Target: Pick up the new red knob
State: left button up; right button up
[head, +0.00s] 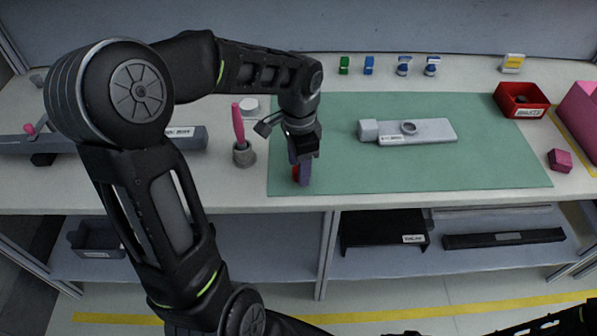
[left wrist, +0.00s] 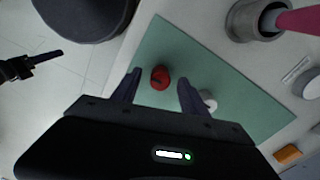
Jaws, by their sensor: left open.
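The red knob (left wrist: 160,77) sits on the green mat (left wrist: 215,85) and shows in the left wrist view between my open fingers, a little beyond their tips. In the head view the red knob (head: 296,173) is mostly hidden behind my left gripper (head: 302,178), near the mat's front left corner. My left gripper (left wrist: 158,82) is open, points down and holds nothing. I cannot tell the exact height of its tips above the mat. My right gripper does not show clearly; only dark arm parts appear at the lower right of the head view.
A grey module (head: 425,131) with a round ring lies on the mat. A grey cup (head: 244,154) with a pink-handled tool stands left of the mat. A red bin (head: 521,101) and a pink block (head: 560,160) are at the right. The mat's front right is clear.

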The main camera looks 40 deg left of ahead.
pick_arm(q)
jog(key=shift+c, duration=0.5)
grip_shut()
jog(key=shift+r, duration=0.1)
notch_tip(320, 180, up, 10)
dwell(0.6)
dwell(0.5)
